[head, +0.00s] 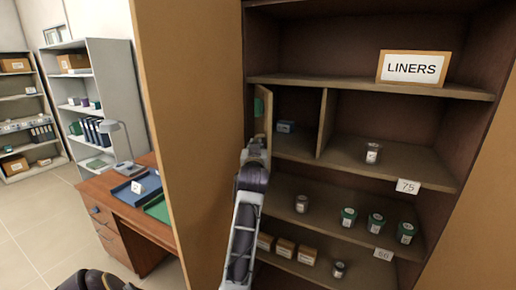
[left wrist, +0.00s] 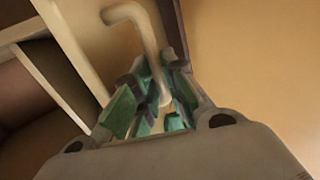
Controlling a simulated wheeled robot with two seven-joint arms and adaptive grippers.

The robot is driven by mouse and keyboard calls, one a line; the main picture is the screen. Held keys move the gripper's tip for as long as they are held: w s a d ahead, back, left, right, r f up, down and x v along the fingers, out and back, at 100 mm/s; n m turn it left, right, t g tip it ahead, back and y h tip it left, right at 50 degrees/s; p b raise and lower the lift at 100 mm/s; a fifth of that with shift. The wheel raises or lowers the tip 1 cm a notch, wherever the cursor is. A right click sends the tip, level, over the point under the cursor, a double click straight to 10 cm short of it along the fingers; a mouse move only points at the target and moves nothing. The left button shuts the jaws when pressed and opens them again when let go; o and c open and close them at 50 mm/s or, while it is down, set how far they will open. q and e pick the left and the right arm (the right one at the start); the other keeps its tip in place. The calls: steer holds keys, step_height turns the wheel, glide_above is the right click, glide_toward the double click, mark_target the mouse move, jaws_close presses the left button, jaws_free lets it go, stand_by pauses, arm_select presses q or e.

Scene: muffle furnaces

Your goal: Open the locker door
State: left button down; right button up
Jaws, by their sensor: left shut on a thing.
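The locker door (head: 268,118) is a small light-wood door inside the tall cabinet, on the left of the middle shelf. It stands swung outward, seen nearly edge-on, and the compartment behind it is visible with a small blue-grey box (head: 285,127) inside. My left gripper (head: 256,145) is at the door's lower outer side. In the left wrist view, its green-padded fingers (left wrist: 158,105) are shut on a pale bent handle (left wrist: 140,25). The door's edge (left wrist: 75,50) runs beside it. The fingertips are partly hidden in the head view. My right gripper is not in view.
A large cabinet door panel (head: 190,130) stands close on the left of my arm. Open shelves hold jars (head: 349,217), small boxes (head: 285,248) and a LINERS sign (head: 413,68). A desk (head: 125,205) stands further left.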

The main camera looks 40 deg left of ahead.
arm_select(q)
steer(key=shift+r, duration=0.1)
steer(key=c, duration=1.5)
jaws_free()
steer(key=shift+o, duration=0.2)
steer(key=v, duration=0.7)
steer(key=shift+s, duration=0.2)
steer(key=shift+d, duration=0.15)
